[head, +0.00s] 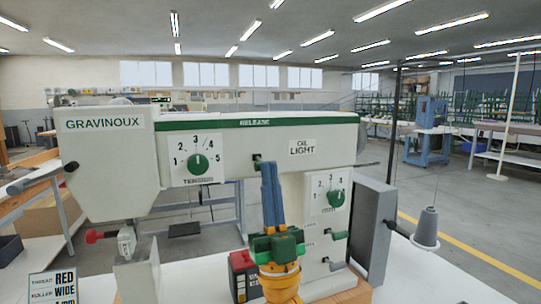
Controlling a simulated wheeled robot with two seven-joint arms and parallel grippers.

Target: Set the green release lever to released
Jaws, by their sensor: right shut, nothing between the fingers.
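The white press with green trim, marked GRAVINOUX (103,124), fills the middle of the head view. The word RELEASE is on its green top band (300,122). Below that word, a small dark slot with a green piece (257,158) shows on the press face; it may be the release lever, and its setting is too small to tell. My right gripper (268,165) has blue fingers pointing up, shut and empty, with their tips just beside and below that piece. I cannot tell whether they touch it. My left gripper is not in view.
Two green dials, one at left (198,164) and one at right (336,198), and green side levers (338,236) are on the press. A red-and-black box (242,275) stands left of my right gripper. A grey thread cone (427,228) stands at right.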

